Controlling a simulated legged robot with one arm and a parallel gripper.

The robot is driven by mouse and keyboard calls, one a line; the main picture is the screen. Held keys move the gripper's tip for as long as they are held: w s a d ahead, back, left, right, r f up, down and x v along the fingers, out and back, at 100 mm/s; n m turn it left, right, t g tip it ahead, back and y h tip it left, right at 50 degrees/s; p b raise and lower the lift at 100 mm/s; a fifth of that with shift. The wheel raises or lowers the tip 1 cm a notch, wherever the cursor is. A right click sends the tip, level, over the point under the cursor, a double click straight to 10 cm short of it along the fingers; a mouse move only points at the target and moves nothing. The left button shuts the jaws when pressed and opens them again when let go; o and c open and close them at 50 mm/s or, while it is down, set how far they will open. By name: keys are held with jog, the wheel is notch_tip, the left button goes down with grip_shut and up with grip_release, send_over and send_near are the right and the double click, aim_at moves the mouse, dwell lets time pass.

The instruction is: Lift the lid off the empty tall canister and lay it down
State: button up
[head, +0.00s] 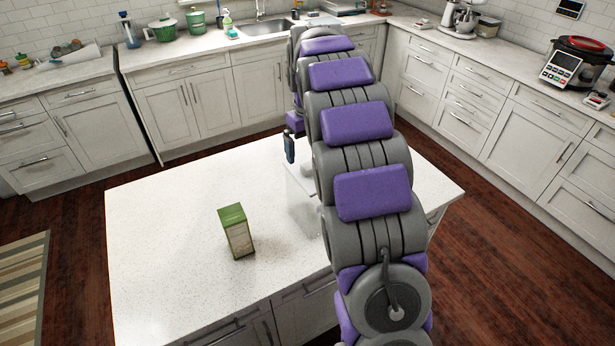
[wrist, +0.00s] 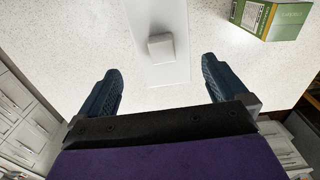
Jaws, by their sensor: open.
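A pale, see-through canister (head: 303,208) stands on the white island, partly hidden behind my arm in the head view. In the wrist view its pale rectangular lid (wrist: 144,25) shows with a small square white knob (wrist: 160,48) in the middle. My gripper (wrist: 162,66) is open and empty, with one dark blue finger on each side of the lid's near part. The knob lies between and slightly beyond the fingertips, apart from both. In the head view one finger (head: 290,148) shows left of my arm. The height gap to the lid is unclear.
A green-topped carton (head: 237,232) stands on the island left of the canister; it also shows at the upper right of the wrist view (wrist: 268,18). The island's left part (head: 160,230) is clear. Counters with a sink and appliances line the walls.

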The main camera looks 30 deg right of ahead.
aim_at(308, 165)
jog(key=shift+s+a+f+b, duration=0.15)
jog(key=shift+f+b, duration=0.2)
jog(key=shift+f, duration=1.2)
jog(key=shift+s+f+b, duration=0.1)
jog(key=shift+f+b, duration=0.2)
jog(key=shift+f, duration=1.25)
jog(key=c, duration=0.9)
